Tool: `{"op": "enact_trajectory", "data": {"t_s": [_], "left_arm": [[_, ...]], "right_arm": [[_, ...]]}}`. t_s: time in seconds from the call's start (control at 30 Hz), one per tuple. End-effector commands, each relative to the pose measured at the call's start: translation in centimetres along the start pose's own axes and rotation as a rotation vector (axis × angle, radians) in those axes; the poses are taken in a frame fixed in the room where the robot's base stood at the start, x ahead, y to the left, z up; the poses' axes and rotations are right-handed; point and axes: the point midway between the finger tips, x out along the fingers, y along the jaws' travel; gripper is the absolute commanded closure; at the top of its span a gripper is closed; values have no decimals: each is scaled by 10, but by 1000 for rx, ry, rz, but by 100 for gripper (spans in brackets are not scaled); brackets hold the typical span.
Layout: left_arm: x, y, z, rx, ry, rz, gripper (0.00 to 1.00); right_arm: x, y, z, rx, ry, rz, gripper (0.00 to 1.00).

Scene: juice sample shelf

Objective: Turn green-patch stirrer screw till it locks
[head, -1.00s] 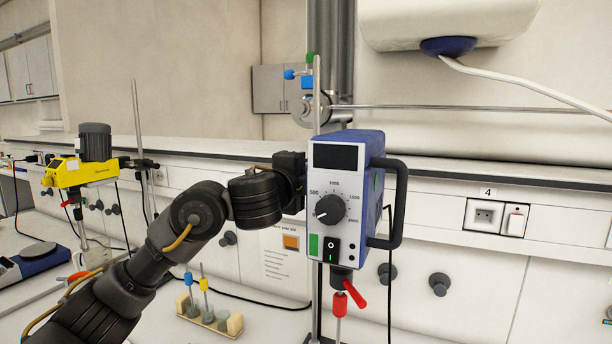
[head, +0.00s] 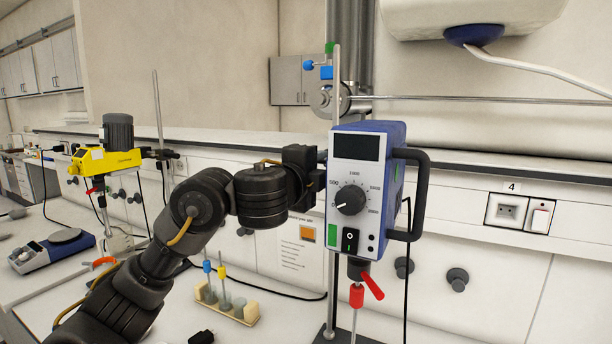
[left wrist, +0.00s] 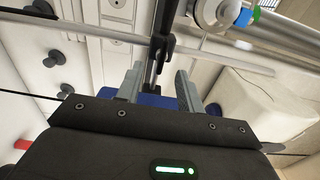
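The green-patch stirrer is a blue and white box (head: 358,226) with a dial, a black handle and a green patch (head: 332,212) on its front. It is mounted on an upright metal rod (head: 336,90). My left gripper (head: 312,180) is at the left rear side of the box, its fingertips mostly hidden there. In the left wrist view its two grey fingers (left wrist: 158,82) are apart. A black clamp part (left wrist: 162,45) and a bit of the blue housing (left wrist: 152,100) show beyond and between them. I cannot make out the screw clearly. My right gripper is not in view.
A yellow stirrer (head: 100,161) stands on the left. A wooden rack (head: 246,312) with coloured-top stirring rods is on the bench below my left arm. A red chuck lever (head: 372,286) hangs under the box. A horizontal rod (head: 470,98) runs behind it.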

Motion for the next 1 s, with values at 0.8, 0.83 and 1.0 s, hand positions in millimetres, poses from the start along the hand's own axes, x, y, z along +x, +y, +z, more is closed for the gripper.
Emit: {"op": "enact_trajectory", "data": {"t_s": [0.8,0.83,1.0], "left_arm": [[-74,-1,0,0,0,-1,63],[-74,0,0,0,0,-1,63],[-73,0,0,0,0,-1,63]], "right_arm": [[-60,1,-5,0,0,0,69],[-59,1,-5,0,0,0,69],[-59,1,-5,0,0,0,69]]}}
